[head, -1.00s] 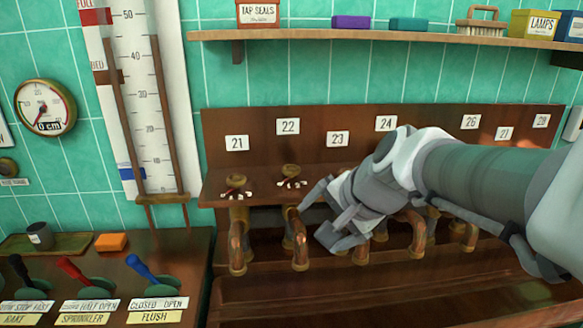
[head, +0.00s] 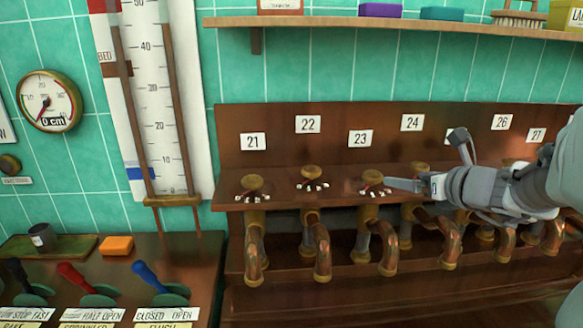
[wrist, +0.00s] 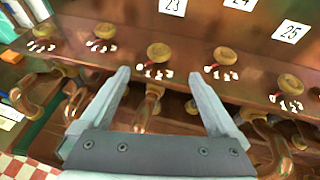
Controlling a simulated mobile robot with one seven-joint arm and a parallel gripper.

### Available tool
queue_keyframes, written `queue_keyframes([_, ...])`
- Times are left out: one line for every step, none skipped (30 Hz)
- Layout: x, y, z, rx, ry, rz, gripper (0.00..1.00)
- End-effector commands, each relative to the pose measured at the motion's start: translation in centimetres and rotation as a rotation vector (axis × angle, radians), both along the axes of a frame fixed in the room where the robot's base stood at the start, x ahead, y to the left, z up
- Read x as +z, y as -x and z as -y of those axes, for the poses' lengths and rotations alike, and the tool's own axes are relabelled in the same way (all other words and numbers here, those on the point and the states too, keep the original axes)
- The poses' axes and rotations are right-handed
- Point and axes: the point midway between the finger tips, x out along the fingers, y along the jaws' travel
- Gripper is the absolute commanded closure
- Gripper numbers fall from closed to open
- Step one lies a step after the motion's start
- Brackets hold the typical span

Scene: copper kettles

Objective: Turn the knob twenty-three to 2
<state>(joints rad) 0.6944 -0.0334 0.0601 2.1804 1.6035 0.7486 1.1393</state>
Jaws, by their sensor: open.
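Knob twenty-three (head: 373,177) is a round brass knob on the wooden ledge, below the white plate marked 23 (head: 360,138). A small red pointer and white number marks sit at its base; which number the pointer meets is too small to tell. In the wrist view the knob (wrist: 158,52) lies beyond and between my fingertips, with marks 1, 2, 3 in front of it. My gripper (head: 424,160) is open and empty, its fingers spread. In the head view one fingertip is close to the right of the knob; contact cannot be told. The wrist view shows my gripper (wrist: 158,74) too.
Similar knobs stand beside it: twenty-one (head: 252,184), twenty-two (head: 312,173) and twenty-four (head: 419,168), partly hidden by my gripper. Copper pipes (head: 322,250) hang below the ledge. A shelf (head: 400,28) runs above. Levers (head: 145,273) stand at the lower left.

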Motion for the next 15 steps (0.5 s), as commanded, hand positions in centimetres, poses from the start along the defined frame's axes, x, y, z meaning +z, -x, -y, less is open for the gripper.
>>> queue_keyframes([-0.7, -1.1, -0.2, 0.004, -0.001, -0.001, 0.04])
queue_keyframes([-1.0, -1.7, -0.4, 0.005, -0.001, -0.002, 0.04])
queue_keyframes([-1.4, -2.5, -0.6, 0.005, -0.001, -0.002, 0.04])
queue_keyframes([-1.6, -3.1, -0.7, 0.005, -0.002, -0.001, 0.04])
queue_keyframes([-1.9, -3.7, -0.8, 0.004, 0.0, -0.002, 0.04])
queue_keyframes([-2.1, -4.5, -1.0, 0.005, -0.001, -0.001, 0.04])
queue_keyframes([-2.4, -5.1, -1.1, 0.004, 0.0, -0.002, 0.04])
queue_keyframes([-2.7, -5.6, -1.2, 0.004, 0.001, -0.002, 0.04])
queue_keyframes([-2.9, -6.4, -1.3, 0.005, 0.0, -0.001, 0.04])
queue_keyframes([-3.2, -7.0, -1.5, 0.004, 0.0, -0.002, 0.04])
queue_keyframes([-3.4, -7.5, -1.6, 0.005, 0.0, -0.002, 0.04])
queue_keyframes([-3.7, -8.2, -1.7, 0.006, 0.001, -0.002, 0.04])
queue_keyframes([-3.9, -8.7, -1.8, 0.004, 0.001, -0.002, 0.04])
queue_keyframes([-4.1, -9.2, -1.9, 0.004, 0.001, -0.001, 0.04])
queue_keyframes([-4.4, -9.8, -2.0, 0.004, 0.001, -0.002, 0.04])
